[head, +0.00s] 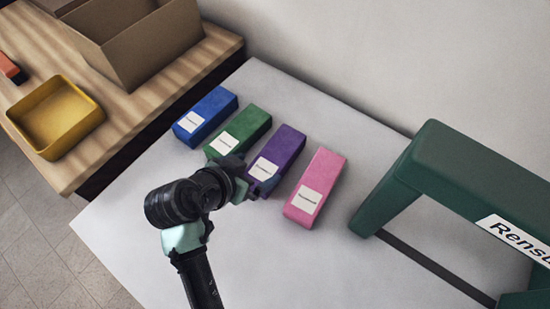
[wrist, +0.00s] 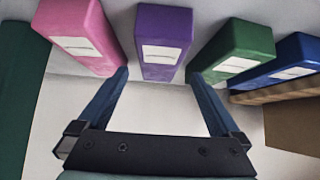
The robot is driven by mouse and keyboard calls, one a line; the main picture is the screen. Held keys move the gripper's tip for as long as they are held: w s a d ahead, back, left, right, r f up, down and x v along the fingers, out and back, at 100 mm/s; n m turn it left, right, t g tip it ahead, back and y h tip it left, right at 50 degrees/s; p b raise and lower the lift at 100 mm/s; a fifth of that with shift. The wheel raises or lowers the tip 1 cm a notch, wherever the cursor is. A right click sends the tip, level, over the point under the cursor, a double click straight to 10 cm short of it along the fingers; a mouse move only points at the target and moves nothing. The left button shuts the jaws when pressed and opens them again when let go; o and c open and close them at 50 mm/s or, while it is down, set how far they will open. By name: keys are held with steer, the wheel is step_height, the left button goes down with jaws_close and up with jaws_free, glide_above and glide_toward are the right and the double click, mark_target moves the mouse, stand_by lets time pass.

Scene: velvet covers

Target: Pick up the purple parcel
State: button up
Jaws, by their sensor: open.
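The purple parcel (head: 277,158) is a velvet-covered block with a white label, lying on the grey table between the green and pink parcels. In the wrist view the purple parcel (wrist: 164,28) is at the top middle, its label facing me. My gripper (wrist: 160,80) is open, with its two fingers pointing toward the purple parcel, one toward each side of it. The space between the fingers looks empty. In the head view my gripper (head: 252,189) is at the near end of the purple parcel, and it hides part of that end. I cannot tell whether they touch.
A pink parcel (head: 318,185) and a green parcel (head: 240,130) lie close on either side, with a blue parcel (head: 206,114) beyond the green. A dark green frame (head: 460,165) stands at right. A wooden table with a yellow tray (head: 62,117) and cardboard box (head: 150,50) is at left.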

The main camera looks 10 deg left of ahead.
mark_target(267, 165)
steer(key=x, duration=0.3)
steer(key=shift+x, duration=2.7)
steer(key=shift+s+a, duration=0.1)
steer(key=shift+s, duration=0.05)
steer(key=c, duration=1.5)
